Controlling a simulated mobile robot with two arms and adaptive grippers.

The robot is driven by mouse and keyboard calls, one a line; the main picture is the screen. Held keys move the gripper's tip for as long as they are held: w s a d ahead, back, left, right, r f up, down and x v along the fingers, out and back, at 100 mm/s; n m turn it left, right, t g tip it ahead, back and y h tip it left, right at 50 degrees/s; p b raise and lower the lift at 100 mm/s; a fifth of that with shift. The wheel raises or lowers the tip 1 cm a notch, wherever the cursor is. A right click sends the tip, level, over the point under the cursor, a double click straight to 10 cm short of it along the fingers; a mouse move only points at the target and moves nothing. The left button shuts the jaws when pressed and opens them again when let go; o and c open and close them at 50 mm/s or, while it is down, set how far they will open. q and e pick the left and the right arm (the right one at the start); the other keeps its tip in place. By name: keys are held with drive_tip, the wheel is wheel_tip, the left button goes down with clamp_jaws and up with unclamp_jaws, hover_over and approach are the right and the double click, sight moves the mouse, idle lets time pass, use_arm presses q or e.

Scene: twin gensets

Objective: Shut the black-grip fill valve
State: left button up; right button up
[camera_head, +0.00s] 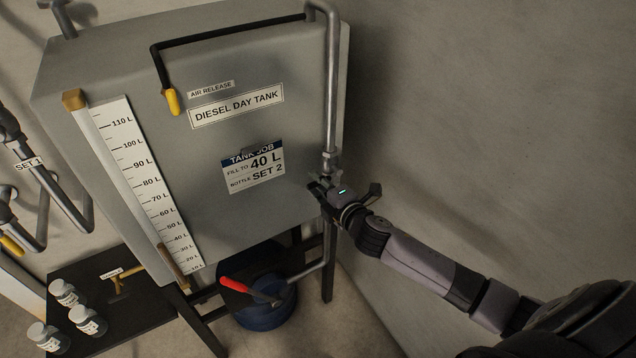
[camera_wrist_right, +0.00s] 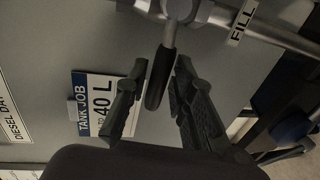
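The fill valve's black grip (camera_wrist_right: 158,80) shows in the right wrist view, with its grey metal stem running up to the valve body (camera_wrist_right: 180,8) on the pipe. A "FILL" label (camera_wrist_right: 243,22) sits beside it. My right gripper (camera_wrist_right: 164,72) is open, with one finger on each side of the grip. The fingers look apart from it, though I cannot tell if either touches. In the head view, my right gripper (camera_head: 335,192) is at the tank's right edge, just below the pipe fitting (camera_head: 329,160), and hides the grip. My left gripper is not in view.
The grey diesel day tank (camera_head: 215,60) fills the middle, with a level scale (camera_head: 140,165) and a "Fill to 40 L, bottle Set 2" card (camera_head: 253,170). A red-grip lever (camera_head: 240,286) is below. Sample bottles (camera_head: 88,320) stand lower left. A bare wall is at right.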

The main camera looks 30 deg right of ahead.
drive_tip(key=shift+o, duration=0.8)
drive_tip(key=v, duration=1.2)
drive_tip(key=shift+r, duration=0.1)
drive_tip(key=s+d+f+m+g+h+b, duration=0.1)
drive_tip(key=s+d+f+m+g, duration=0.15)
drive_tip(key=f, duration=0.85)
drive_tip(key=s+d+f+m+g+h, duration=0.1)
drive_tip(key=s+d+f+m+g, duration=0.2)
drive_tip(key=f, duration=0.9)
drive_tip(key=s+d+f+m+g+h+b, duration=0.1)
drive_tip(key=s+f+m+g, duration=0.2)
drive_tip(key=f, duration=0.8)
drive_tip(key=s+a+f+m+g, duration=0.3)
drive_tip(key=s+f+m, duration=0.1)
drive_tip(key=s+f, duration=1)
drive_tip(key=s+a+f+m+g, duration=0.1)
drive_tip(key=s+a+f, duration=0.1)
drive_tip(key=s, duration=0.4)
drive_tip(key=s+a+f+m+g+y+b, duration=0.1)
drive_tip(key=s+a+f+m, duration=0.1)
drive_tip(key=s, duration=0.4)
drive_tip(key=s+a+f+m+g, duration=0.1)
drive_tip(key=s+a+f, duration=0.3)
drive_tip(key=s, duration=0.2)
drive_tip(key=shift+a+f+y, duration=0.15)
drive_tip(key=shift+y, duration=0.15)
